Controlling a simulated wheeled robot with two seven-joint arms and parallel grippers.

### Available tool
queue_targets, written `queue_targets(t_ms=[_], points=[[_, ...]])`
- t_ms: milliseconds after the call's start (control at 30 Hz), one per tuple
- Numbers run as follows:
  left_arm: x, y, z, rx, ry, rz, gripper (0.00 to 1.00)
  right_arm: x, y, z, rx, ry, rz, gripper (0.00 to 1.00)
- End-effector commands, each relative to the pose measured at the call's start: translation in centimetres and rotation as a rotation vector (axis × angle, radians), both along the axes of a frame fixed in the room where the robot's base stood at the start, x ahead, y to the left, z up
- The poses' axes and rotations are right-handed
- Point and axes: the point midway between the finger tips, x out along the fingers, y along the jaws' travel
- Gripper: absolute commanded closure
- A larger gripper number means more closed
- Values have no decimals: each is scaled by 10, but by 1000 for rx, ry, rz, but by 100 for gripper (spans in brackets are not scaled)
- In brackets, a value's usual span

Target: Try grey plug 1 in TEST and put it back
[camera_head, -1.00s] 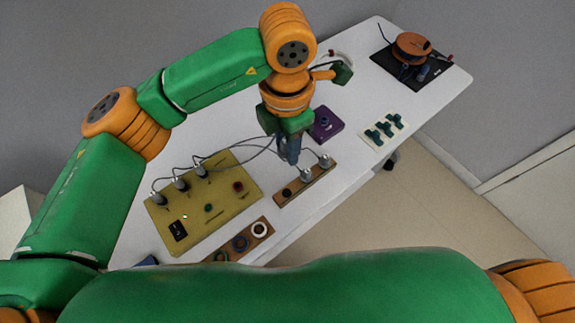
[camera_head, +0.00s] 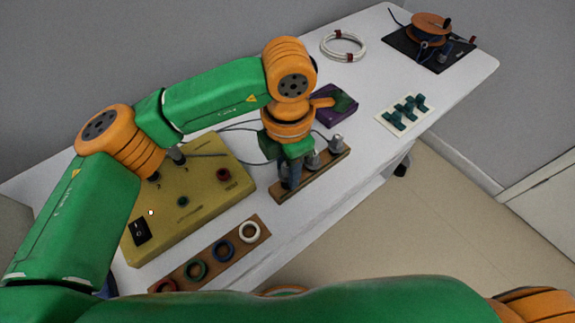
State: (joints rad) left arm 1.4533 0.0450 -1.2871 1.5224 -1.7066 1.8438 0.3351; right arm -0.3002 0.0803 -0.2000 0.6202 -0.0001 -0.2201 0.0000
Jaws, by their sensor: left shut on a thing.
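My left gripper (camera_head: 289,181) points down at the near left end of a wooden strip (camera_head: 325,168). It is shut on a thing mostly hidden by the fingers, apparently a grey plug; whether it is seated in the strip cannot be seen. Two other grey plugs stand upright in the strip, one (camera_head: 312,160) beside the gripper and one (camera_head: 337,143) at the far end. A yellow box (camera_head: 205,207) with a red button and a black switch lies to the left; my arm hides its back left part. A purple box (camera_head: 325,118) is partly behind my wrist. No TEST label is readable.
A wooden strip of coloured rings (camera_head: 237,243) lies in front of the yellow box. Teal clips on a white card (camera_head: 386,121), a white cable coil (camera_head: 343,46) and an orange spool (camera_head: 431,27) are farther back. Thin cables run behind the gripper.

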Motion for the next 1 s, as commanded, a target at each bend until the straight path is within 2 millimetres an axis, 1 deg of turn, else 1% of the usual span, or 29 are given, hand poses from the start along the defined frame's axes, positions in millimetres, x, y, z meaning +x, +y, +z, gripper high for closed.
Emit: queue_targets(t_ms=[33, 467, 700, 1000], points=[[0, 0, -3, 0, 0, 0, 100, 0, 0, -3, 0, 0, 0, 50], [0, 0, -2, 0, 0, 1, 100, 0, 1, -2, 1, 0, 0, 50], [0, 0, -7, 0, -1, 1, 100, 0, 1, -9, 1, 0, -1, 50], [0, 0, -5, 0, 0, 1, 100, 0, 1, -8, 1, 0, -1, 50]])
